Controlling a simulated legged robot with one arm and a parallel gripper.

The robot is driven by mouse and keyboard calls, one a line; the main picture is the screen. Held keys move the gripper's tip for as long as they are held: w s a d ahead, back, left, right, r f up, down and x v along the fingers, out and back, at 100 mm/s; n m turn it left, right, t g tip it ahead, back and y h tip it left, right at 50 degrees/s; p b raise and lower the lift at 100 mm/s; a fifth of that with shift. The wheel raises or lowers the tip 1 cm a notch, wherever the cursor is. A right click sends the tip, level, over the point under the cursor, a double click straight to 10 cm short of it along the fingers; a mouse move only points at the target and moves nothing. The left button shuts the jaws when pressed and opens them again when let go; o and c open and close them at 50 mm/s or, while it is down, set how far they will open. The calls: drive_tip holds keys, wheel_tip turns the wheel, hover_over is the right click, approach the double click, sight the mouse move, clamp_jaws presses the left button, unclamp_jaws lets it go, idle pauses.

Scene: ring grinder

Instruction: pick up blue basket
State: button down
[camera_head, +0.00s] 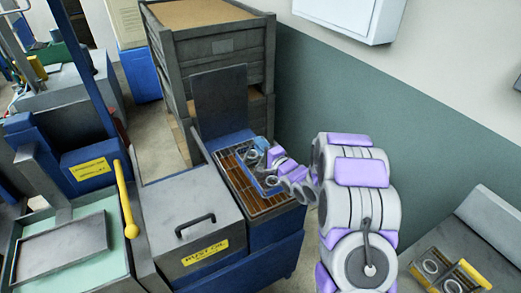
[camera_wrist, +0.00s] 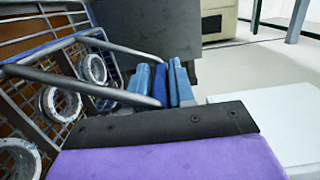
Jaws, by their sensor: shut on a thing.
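The blue basket (camera_head: 266,190) is a wire basket with a blue rim at the grated work surface (camera_head: 239,187) in the head view. In the wrist view the basket (camera_wrist: 38,52) fills the left side, with a grey wire handle and several silver rings in it. My gripper (camera_head: 264,148) reaches it from the right. In the wrist view the blue fingers of my gripper (camera_wrist: 160,85) are closed together at the basket's right side. The exact contact point is partly hidden. I cannot tell whether the basket touches the grate.
A grey lidded box (camera_head: 190,215) with a handle and yellow label stands left of the grate. A dark upright panel (camera_head: 220,103) stands behind it, with stacked crates (camera_head: 213,45) beyond. A green and white wall is at right. Another tray with rings (camera_head: 445,270) is at lower right.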

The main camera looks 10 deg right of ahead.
drive_tip(key=s+r+p, duration=0.2)
drive_tip(key=s+p, duration=0.9)
drive_tip(key=s, duration=0.4)
drive_tip(key=shift+s+d, duration=0.35)
drive_tip(key=shift+s, duration=0.05)
